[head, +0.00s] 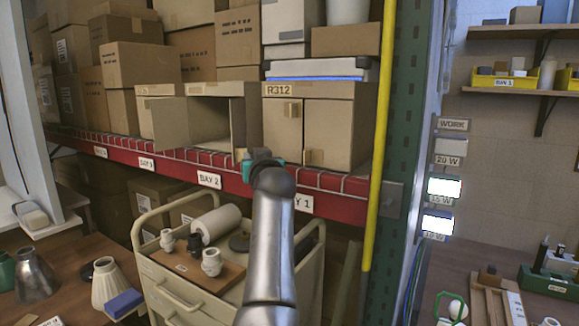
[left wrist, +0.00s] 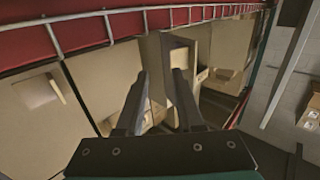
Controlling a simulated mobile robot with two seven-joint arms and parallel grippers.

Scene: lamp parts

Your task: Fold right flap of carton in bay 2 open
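The carton in bay 2 (head: 210,88) stands on the shelf above the BAY 2 label (head: 209,180), its dark inside partly showing. Its left flap (head: 171,122) is swung out to the left. Its right flap (head: 237,120) appears to stand outward at the opening's right side; its exact angle is unclear. My left gripper (head: 262,157), teal, is at the shelf's front edge, just right of that flap's lower part. In the left wrist view its two fingers (left wrist: 160,85) are apart, with beige cardboard beyond and between them; contact cannot be told. My right gripper is not in view.
The closed carton R312 (head: 335,120) stands close on the right, with protruding tabs. A red shelf beam (head: 130,158) with wire edging runs below the cartons. A cream cart (head: 165,275) stands below, and a yellow pole (head: 380,140) rises at right.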

